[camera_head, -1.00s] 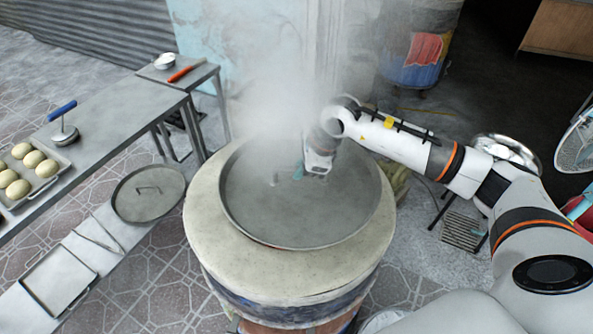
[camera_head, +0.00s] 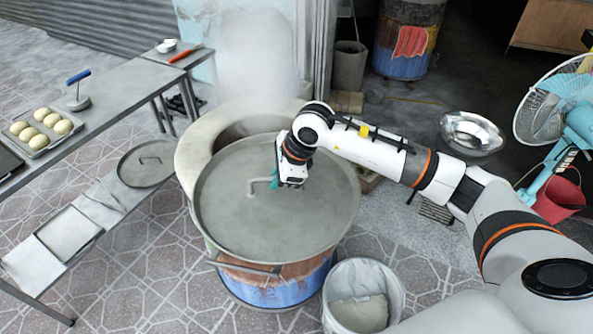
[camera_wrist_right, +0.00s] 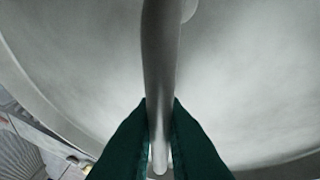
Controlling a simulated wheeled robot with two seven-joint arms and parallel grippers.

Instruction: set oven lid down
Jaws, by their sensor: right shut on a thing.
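The oven lid (camera_head: 240,220) is a large round grey metal disc with a bar handle (camera_head: 262,187) on top. It is off-centre over the barrel oven (camera_head: 190,155), toward the front right, and part of the dark oven mouth (camera_head: 238,130) shows behind it. My right gripper (camera_head: 276,180) is shut on the lid's handle. In the right wrist view the green fingers (camera_wrist_right: 161,150) close on both sides of the handle bar (camera_wrist_right: 160,60), above the lid's surface (camera_wrist_right: 250,80). Whether the lid touches the oven rim is hidden. My left gripper is not in view.
A white bucket (camera_head: 363,300) stands at the oven's front right. A smaller round lid (camera_head: 147,163) and a flat tray (camera_head: 68,233) lie on the low shelf at left. A table (camera_head: 110,92) holds a tray of dough balls (camera_head: 40,130). A fan (camera_head: 550,110) stands at right.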

